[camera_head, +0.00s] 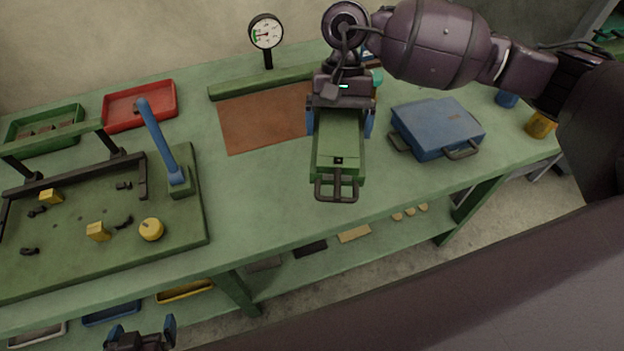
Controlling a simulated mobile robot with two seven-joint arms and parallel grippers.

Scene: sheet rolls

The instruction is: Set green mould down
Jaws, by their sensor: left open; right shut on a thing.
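The green mould (338,160), a boxy block with a dark looped handle at its near end, is over the middle of the green bench. My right gripper (340,122) reaches in from the upper right and is shut on it, with blue fingers along its two sides. I cannot tell whether its underside touches the bench. A blue mould (437,127) with dark handles lies on the bench just to its right. My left gripper (141,331) is at the bottom left, in front of the bench, open and empty.
A brown mat (260,120) lies left of the green mould, before a green bar and a dial gauge (266,32). A fixture board (75,240) with a blue lever fills the left. A red tray (140,103) and green tray (45,127) stand behind. Bench between board and mould is clear.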

